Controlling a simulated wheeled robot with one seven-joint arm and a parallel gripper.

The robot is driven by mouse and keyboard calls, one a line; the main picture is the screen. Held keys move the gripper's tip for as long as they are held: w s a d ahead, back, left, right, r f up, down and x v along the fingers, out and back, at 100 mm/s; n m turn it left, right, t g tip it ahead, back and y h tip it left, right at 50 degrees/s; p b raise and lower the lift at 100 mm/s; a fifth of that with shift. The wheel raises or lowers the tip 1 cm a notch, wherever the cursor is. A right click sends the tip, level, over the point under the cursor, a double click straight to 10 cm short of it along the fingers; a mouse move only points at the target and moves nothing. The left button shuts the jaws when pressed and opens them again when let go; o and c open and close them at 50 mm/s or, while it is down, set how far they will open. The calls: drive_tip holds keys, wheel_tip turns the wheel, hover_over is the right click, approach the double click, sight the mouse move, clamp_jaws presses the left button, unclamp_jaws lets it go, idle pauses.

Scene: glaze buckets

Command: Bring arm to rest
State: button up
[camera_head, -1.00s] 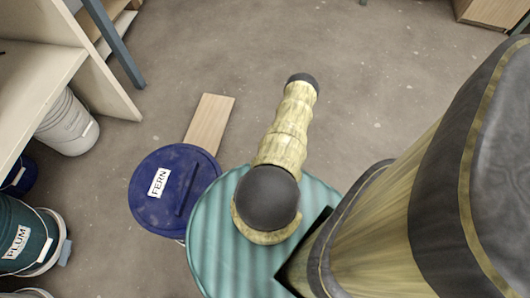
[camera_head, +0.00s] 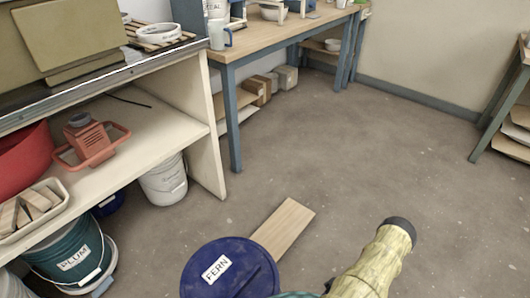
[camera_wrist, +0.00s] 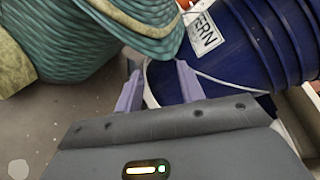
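My arm (camera_head: 378,265), yellow with a dark rounded end, shows at the lower right of the head view. My gripper is hidden there.
A wooden board (camera_head: 283,228) lies on the floor beside the FERN bucket. A shelf unit (camera_head: 207,135) stands left, with a teal PLUM bucket (camera_head: 70,250) and a white bucket (camera_head: 163,180) beneath. A workbench (camera_head: 270,38) stands behind. The middle floor is clear.

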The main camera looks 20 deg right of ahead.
drive_tip(key=w+d+r+n+g+h, duration=0.25)
drive_tip(key=w+r+h, duration=0.45)
drive_tip(key=w+r, duration=0.55)
drive_tip(key=w+a+r+t+h, duration=0.1)
drive_tip(key=w+a+r+h, duration=0.25)
drive_tip(key=r, duration=0.55)
drive_tip(key=w+a+r+t+h, duration=0.1)
drive_tip(key=w+a+r+h, duration=0.2)
drive_tip(key=r, duration=0.6)
drive_tip(key=s+a+r+n+t+h+p, duration=0.1)
drive_tip(key=s+a+r+t, duration=0.15)
drive_tip(key=a+r, duration=0.45)
drive_tip(key=s+a+r+n+t+h+p, duration=0.1)
drive_tip(key=s+a+r+t, duration=0.15)
drive_tip(key=a+r, duration=0.4)
drive_tip(key=w+p+v, duration=0.3)
drive_tip(key=p+v, duration=1.5)
drive_tip(key=w+r+p+v, duration=0.1)
drive_tip(key=w+p+v, duration=0.3)
drive_tip(key=p+v, duration=1.4)
drive_tip(key=shift+w+d+r+p, duration=0.35)
drive_tip(key=shift+r+p, duration=0.2)
drive_tip(key=shift+r, duration=0.1)
